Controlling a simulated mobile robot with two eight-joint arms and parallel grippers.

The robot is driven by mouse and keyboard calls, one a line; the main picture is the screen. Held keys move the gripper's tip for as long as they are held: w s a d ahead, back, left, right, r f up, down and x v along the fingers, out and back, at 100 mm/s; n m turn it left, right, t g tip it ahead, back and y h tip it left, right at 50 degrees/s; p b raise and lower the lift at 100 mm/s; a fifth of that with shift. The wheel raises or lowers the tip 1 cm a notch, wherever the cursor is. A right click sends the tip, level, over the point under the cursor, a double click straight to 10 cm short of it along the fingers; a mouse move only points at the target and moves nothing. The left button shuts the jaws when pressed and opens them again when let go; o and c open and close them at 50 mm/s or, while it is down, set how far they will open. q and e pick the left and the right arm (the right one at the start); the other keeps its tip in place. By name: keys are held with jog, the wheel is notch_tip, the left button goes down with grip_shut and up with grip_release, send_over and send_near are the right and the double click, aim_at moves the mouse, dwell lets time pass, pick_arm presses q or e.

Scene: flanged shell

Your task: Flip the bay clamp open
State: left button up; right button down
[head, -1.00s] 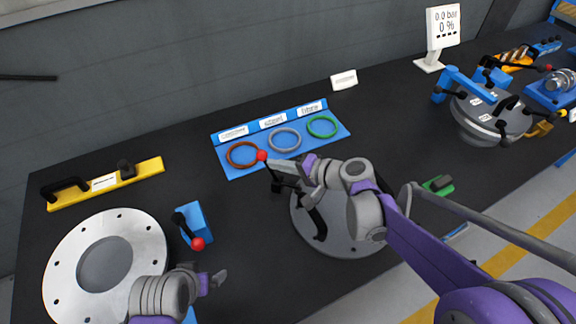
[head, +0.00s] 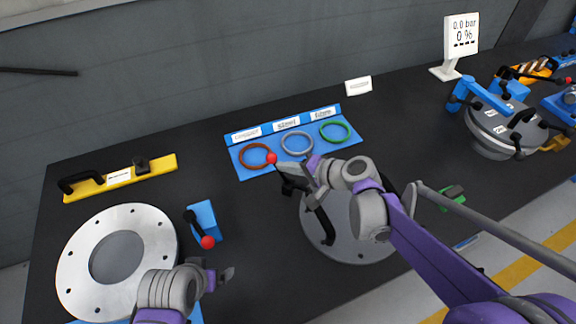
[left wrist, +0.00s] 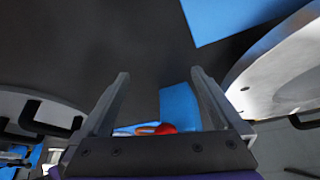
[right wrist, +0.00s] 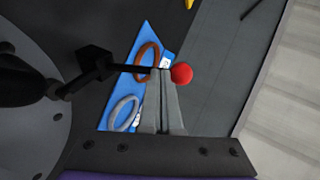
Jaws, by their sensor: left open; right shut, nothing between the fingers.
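One clamp has a black lever (head: 320,222) with a red ball (head: 271,158) at its tip, over the grey round plate (head: 345,245). My right gripper (head: 280,170) is shut and empty. In the right wrist view its fingertips (right wrist: 161,74) are at the lever just behind the red ball (right wrist: 181,73); whether they touch cannot be told. A second clamp, a blue block (head: 204,218) with a black lever and red ball (head: 208,242), stands beside the pale flanged ring (head: 155,245). My left gripper (head: 228,276) is open and empty near it; the red ball (left wrist: 165,128) shows between its fingers.
A blue tray (head: 350,146) holds brown, grey and green rings behind the right gripper. A yellow bar with a black handle (head: 120,178) lies at the back left. A lidded vessel (head: 490,140) and a pressure display (head: 462,38) stand at the right.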

aim_at(274, 163)
pick_arm(q)
jog(key=shift+w+r+p, duration=0.15)
jog(key=shift+r+p, duration=0.65)
jog(key=shift+r, duration=0.15)
jog(key=shift+w+r+p, duration=0.1)
jog(key=shift+r+p, duration=0.25)
jog(key=shift+r, duration=0.05)
pick_arm(e)
jog(key=a+h, duration=0.1)
jog(key=w+a+g+h, duration=0.1)
jog(key=h, duration=0.1)
jog(key=a+f+g+h, duration=0.1)
jog(key=a, duration=0.1)
jog(key=shift+w+n+h, duration=0.3)
jog(key=shift+h, duration=0.1)
jog(key=a+f+g+h, duration=0.1)
jog(key=h, duration=0.1)
jog(key=w+a+f+g+h, duration=0.1)
jog(key=h, duration=0.1)
jog(key=shift+f, duration=0.2)
pick_arm(q)
jog(key=shift+f, duration=0.15)
pick_arm(e)
jog(key=shift+a+f, duration=0.2)
jog(key=shift+f, duration=0.3)
